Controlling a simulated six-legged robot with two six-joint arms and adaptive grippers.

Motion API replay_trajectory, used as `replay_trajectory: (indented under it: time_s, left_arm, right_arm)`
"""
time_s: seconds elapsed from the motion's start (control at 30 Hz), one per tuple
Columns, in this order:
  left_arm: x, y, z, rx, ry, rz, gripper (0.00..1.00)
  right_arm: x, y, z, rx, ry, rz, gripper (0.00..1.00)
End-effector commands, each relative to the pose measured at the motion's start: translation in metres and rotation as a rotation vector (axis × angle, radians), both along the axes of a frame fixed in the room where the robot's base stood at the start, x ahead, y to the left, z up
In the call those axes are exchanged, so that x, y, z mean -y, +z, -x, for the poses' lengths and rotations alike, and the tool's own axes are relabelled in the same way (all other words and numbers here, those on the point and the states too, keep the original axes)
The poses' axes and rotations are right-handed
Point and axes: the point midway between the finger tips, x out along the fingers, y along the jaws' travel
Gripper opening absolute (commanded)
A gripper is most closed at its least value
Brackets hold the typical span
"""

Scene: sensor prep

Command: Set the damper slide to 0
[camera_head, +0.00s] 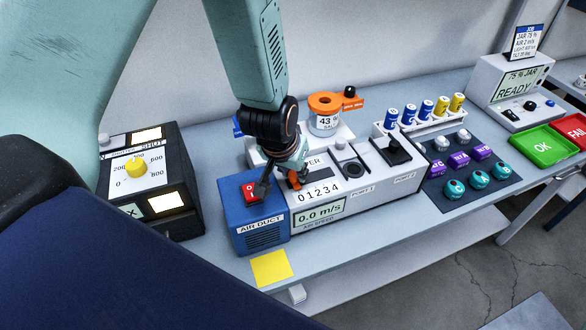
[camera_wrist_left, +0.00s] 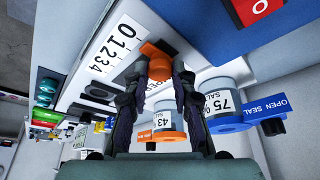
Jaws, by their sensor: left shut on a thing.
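The damper slide is an orange knob (camera_head: 294,180) on the white console (camera_head: 367,190), behind a printed 0 1 2 3 4 scale (camera_head: 319,192). The knob appears to stand near the 0 end; its exact mark is partly hidden by the gripper. In the left wrist view, the orange knob (camera_wrist_left: 158,62) sits between the fingers of my left gripper (camera_wrist_left: 157,76), which is shut on it. In the head view, my left gripper (camera_head: 282,181) reaches down from above at the console's left end. The air speed display (camera_head: 320,211) reads 0.0 m/s. My right gripper is not in view.
A blue air duct box (camera_head: 261,225) with a red switch (camera_head: 251,190) stands directly left of the slide. An orange-lidded jar (camera_head: 325,118) stands behind the console. A black box with a yellow dial (camera_head: 136,167) is farther left.

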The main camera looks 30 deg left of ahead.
Motion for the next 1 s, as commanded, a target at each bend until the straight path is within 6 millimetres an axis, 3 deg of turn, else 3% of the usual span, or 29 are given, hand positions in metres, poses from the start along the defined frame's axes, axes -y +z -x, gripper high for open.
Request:
replay_trajectory:
  time_s: [0.2, 0.23, 0.47, 0.77, 1.0]
  left_arm:
    - [0.001, -0.003, 0.002, -0.013, -0.001, 0.0, 0.0]
    - [0.002, -0.003, 0.003, -0.014, 0.0, 0.001, 0.28]
    - [0.002, -0.002, 0.001, -0.009, -0.001, 0.0, 0.47]
    - [0.001, -0.001, 0.001, -0.005, -0.002, 0.0, 0.48]
    - [0.001, 0.023, 0.01, -0.001, -0.001, 0.0, 0.48]
  right_arm:
    - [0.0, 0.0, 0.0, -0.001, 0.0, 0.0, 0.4]
    - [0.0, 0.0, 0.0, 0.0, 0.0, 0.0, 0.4]
    - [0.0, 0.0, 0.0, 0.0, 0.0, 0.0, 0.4]
    - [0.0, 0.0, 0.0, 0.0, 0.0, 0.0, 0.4]
    - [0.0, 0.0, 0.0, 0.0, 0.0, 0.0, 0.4]
